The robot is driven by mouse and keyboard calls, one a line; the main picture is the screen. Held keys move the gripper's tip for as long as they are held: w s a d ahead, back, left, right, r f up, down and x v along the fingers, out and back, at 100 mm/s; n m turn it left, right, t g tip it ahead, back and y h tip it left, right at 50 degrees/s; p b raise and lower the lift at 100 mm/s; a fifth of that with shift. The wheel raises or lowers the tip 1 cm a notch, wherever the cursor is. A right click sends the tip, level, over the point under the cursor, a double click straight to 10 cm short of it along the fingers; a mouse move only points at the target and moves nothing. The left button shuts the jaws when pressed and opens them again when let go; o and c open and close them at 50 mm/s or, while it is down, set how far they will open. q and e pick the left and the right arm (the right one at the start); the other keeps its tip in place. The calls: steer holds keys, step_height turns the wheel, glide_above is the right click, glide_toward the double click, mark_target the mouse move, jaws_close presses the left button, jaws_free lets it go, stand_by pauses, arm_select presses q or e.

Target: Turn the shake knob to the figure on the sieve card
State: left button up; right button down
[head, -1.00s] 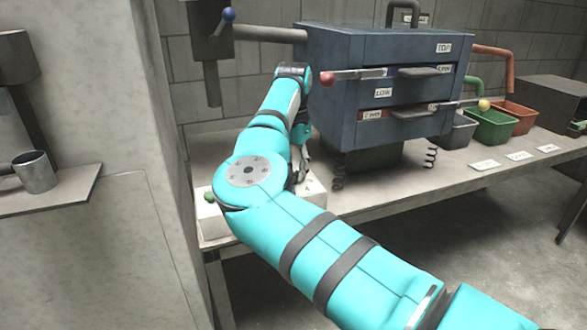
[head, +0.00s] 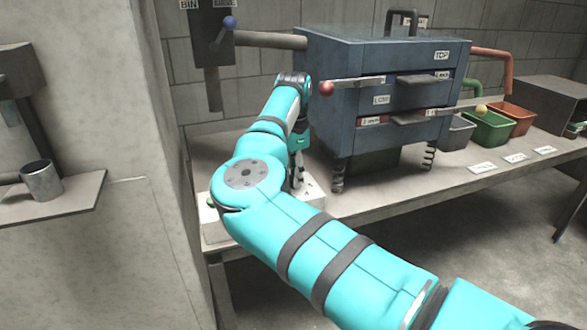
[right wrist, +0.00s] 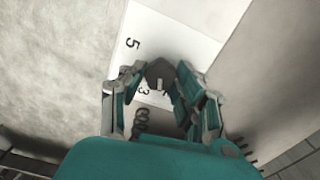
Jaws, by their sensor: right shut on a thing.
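My right gripper (head: 297,182) points down at a white control box (head: 213,230) on the near left end of the bench, partly hidden behind my arm. In the right wrist view, the fingers of my right gripper (right wrist: 160,72) are closed on the sides of a small dark knob (right wrist: 160,76) with a light pointer mark. Figures 5 and 3 are printed on the white panel (right wrist: 178,32) around it; other figures are hidden by the fingers. No sieve card can be read for certain. My left gripper is not in view.
A blue sieve machine (head: 335,100) on springs stands behind my forearm, with handles sticking out. Grey, green (head: 490,128) and orange bins (head: 512,118) and small white cards (head: 482,168) are to its right. A concrete pillar (head: 110,120) and a shelf with a metal cup (head: 42,180) are left.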

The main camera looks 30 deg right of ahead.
steer(key=m+p, duration=0.1)
steer(key=m, duration=0.3)
steer(key=shift+r+m+p, duration=0.1)
steer(key=shift+m+p, duration=0.3)
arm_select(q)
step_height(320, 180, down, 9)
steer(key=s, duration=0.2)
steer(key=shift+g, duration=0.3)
arm_select(e)
steer(key=shift+m, duration=0.8)
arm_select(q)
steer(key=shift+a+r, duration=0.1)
arm_select(e)
steer(key=c, duration=0.9)
jaws_free()
steer(key=shift+c, duration=0.2)
steer(key=shift+r, duration=0.1)
step_height(320, 180, up, 12)
steer(key=shift+f, duration=0.2)
